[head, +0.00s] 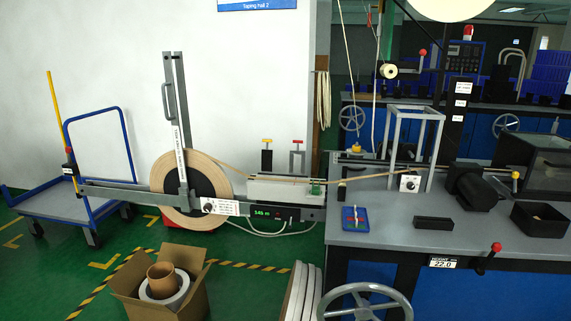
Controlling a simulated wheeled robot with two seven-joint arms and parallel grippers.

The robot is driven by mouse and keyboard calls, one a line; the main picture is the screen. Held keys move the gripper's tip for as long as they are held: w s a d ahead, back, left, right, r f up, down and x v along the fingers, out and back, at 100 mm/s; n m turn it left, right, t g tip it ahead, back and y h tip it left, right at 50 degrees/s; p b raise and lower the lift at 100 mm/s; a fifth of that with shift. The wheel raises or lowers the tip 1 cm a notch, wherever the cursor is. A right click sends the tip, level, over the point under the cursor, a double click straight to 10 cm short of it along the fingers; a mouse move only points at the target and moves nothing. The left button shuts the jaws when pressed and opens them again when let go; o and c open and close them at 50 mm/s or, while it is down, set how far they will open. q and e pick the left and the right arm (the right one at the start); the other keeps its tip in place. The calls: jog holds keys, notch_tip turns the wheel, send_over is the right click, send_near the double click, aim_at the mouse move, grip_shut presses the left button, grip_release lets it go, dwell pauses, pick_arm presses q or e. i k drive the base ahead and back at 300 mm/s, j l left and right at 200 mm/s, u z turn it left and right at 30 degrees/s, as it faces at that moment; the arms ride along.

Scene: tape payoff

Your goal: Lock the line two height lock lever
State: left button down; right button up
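A lever with a red ball knob (496,247) is on the front face of the near machine table, at the lower right. Its short dark arm slants up to the right from a dark pivot. It stands right of a height display (443,263) reading 22.0. A grey handwheel (364,305) is below and left of the display, cut off by the bottom edge. I cannot read a line number by this lever. Another red-knobbed lever (422,53) shows farther back. Neither gripper is in view, and nothing touches the near lever.
The grey tabletop (390,235) holds a black tray (540,219), a small black box (434,223) and a blue tool holder (355,218). A tape reel (215,180) stands left of it. An open carton (160,290) is on the green floor. A blue cart (75,205) stands far left.

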aim_at(489, 259)
jog(key=z, duration=1.45)
jog(key=i+l, duration=0.1)
jog(key=i, duration=0.3)
